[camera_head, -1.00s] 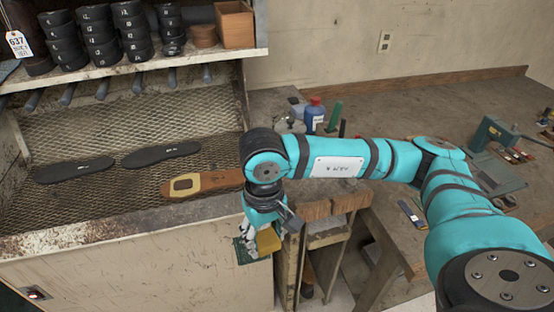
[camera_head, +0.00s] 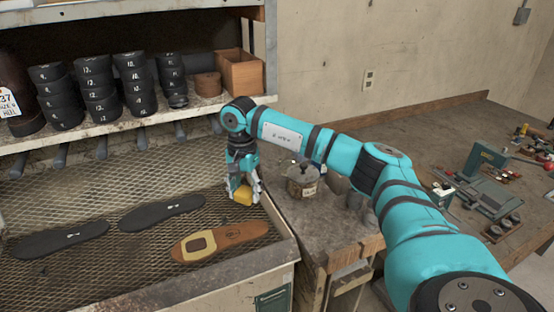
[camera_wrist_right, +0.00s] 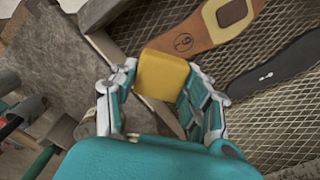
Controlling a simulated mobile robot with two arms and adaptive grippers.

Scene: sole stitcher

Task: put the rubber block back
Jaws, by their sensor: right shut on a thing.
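The yellow rubber block (camera_head: 243,196) is held in my right gripper (camera_head: 243,190), above the right part of the mesh tray. In the right wrist view the block (camera_wrist_right: 162,75) sits between the two fingers of my right gripper (camera_wrist_right: 165,90). It appears clear of the mesh. The tan sole (camera_head: 222,238) with a yellow-edged cutout lies on the mesh just in front of the gripper; it also shows in the right wrist view (camera_wrist_right: 212,30). My left gripper is not in view.
Two black soles (camera_head: 62,240) lie on the mesh tray (camera_head: 140,272) at the left. A shelf (camera_head: 150,122) above holds stacked black heels, a brown round stack (camera_head: 207,85) and an open wooden box (camera_head: 240,73). A lidded pot (camera_head: 301,180) stands on the bench to the right.

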